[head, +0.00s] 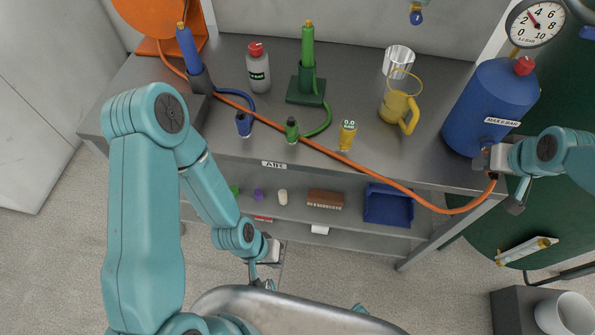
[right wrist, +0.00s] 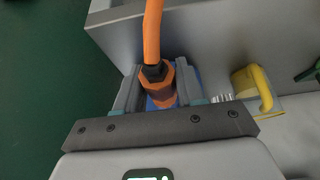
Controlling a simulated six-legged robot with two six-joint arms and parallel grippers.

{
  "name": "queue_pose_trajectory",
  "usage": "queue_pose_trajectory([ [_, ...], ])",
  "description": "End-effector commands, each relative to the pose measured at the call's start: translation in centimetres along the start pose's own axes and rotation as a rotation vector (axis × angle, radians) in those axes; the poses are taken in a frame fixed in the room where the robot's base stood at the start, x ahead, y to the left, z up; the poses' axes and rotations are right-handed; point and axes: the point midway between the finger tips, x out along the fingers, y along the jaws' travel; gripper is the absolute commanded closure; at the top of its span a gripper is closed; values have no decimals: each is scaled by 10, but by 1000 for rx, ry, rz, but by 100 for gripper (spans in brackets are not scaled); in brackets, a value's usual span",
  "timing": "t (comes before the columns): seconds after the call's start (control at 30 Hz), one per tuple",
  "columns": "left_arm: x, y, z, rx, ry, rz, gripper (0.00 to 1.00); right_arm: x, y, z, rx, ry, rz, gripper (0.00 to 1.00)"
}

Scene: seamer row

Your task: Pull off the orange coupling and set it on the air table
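The orange coupling (right wrist: 160,88) sits between the two fingers of my right gripper (right wrist: 158,90) in the right wrist view, with the orange hose running out from its dark collar. The fingers lie against both sides of it. In the head view my right gripper (head: 491,160) is beside the blue tank (head: 490,110), at the table's right end. Whether the coupling is still joined to the tank is hidden. The grey air table (head: 345,97), labelled AIR, carries the hose across its top. My left gripper (head: 266,278) hangs low in front of the shelves, its fingers partly hidden.
The hose (head: 370,172) sags past the front edge. The table's middle has bare room.

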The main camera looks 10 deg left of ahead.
Motion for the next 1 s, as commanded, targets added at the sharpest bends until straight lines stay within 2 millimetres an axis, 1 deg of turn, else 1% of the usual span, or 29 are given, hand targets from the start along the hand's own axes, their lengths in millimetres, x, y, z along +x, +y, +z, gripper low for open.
queue_pose_trajectory([
  [0.03, 0, 0, 0, 0, 0, 0, 100, 0, 0, 0, 0, 0, 0, 91],
  [0.07, 0, 0, 0, 0, 0, 0, 100, 0, 0, 0, 0, 0, 0, 100],
  [0.67, 3, -1, 0, 0, 0, 0, 100, -3, 0, 6, 0, -1, 1, 100],
  [1.0, 11, -4, 0, 0, 0, 0, 100, -11, 0, 22, 1, 0, 1, 100],
])
